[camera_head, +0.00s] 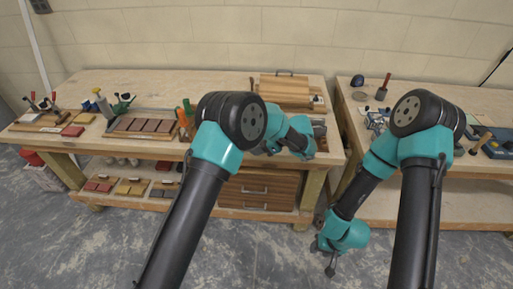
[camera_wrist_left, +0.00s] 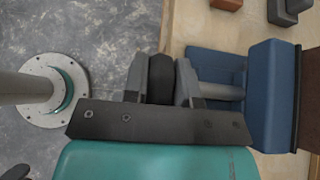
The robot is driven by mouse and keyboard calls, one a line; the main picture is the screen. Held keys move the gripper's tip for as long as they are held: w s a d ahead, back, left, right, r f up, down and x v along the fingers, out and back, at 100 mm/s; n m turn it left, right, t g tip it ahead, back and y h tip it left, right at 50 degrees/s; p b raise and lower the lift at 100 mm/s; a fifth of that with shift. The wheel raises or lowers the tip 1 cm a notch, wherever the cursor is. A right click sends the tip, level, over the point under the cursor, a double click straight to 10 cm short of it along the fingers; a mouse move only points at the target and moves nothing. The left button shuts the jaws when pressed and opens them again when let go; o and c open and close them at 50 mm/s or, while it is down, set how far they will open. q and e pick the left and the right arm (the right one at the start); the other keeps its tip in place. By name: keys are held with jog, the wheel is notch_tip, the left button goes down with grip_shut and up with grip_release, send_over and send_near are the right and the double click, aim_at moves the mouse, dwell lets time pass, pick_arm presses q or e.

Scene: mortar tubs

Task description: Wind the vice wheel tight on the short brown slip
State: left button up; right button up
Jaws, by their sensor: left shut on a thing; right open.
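In the left wrist view the blue vice (camera_wrist_left: 268,95) stands at the bench edge, with a grey screw running out towards my gripper. My left gripper (camera_wrist_left: 160,82) is shut on the dark vice wheel (camera_wrist_left: 160,75), one finger on each side. A brown surface (camera_wrist_left: 313,90) shows past the vice's dark jaw at the right edge; I cannot tell whether it is the short brown slip, or whether the jaw touches it. In the head view my left arm hides most of the vice. My right gripper (camera_head: 330,262) hangs open and empty, low in front of the right bench.
Several brown slips (camera_head: 145,125) lie on a board on the left bench. A wooden box (camera_head: 285,92) stands behind the vice area. In the left wrist view a brown block (camera_wrist_left: 226,4) and a grey block (camera_wrist_left: 287,10) lie on the bench. Drawers (camera_head: 255,190) sit below.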

pick_arm(q)
jog(key=shift+s, duration=0.15)
dwell(0.3)
jog(key=o, duration=0.9)
jog(key=shift+d, duration=0.1)
jog(key=v, duration=1.7)
jog(key=shift+d, duration=0.25)
jog(key=shift+f, duration=0.15)
